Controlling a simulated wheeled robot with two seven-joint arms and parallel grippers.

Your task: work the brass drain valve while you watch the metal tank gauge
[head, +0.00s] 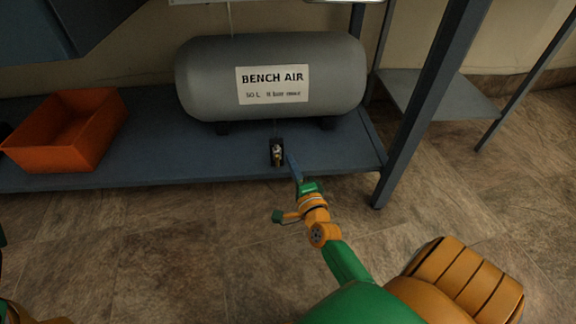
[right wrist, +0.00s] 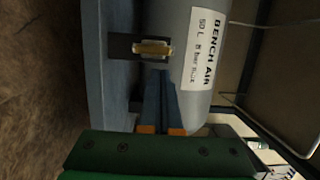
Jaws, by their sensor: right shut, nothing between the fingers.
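The grey tank (head: 270,75) lies on the low shelf with a white BENCH AIR label. A small dark fitting with the brass drain valve (head: 277,152) sits below the tank at the shelf's front. The valve shows as a brass bar in the right wrist view (right wrist: 152,48). My right gripper (head: 291,161) is shut and empty, its blue fingertips just right of the valve. In the right wrist view, the fingers (right wrist: 160,74) end close to the brass bar; I cannot tell whether they touch it. No gauge face shows in either view. My left gripper is out of view.
An orange bin (head: 62,135) stands on the blue-grey shelf (head: 180,158) to the left. A dark bench leg (head: 425,110) rises at the shelf's right end. The tiled floor (head: 170,240) in front is clear.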

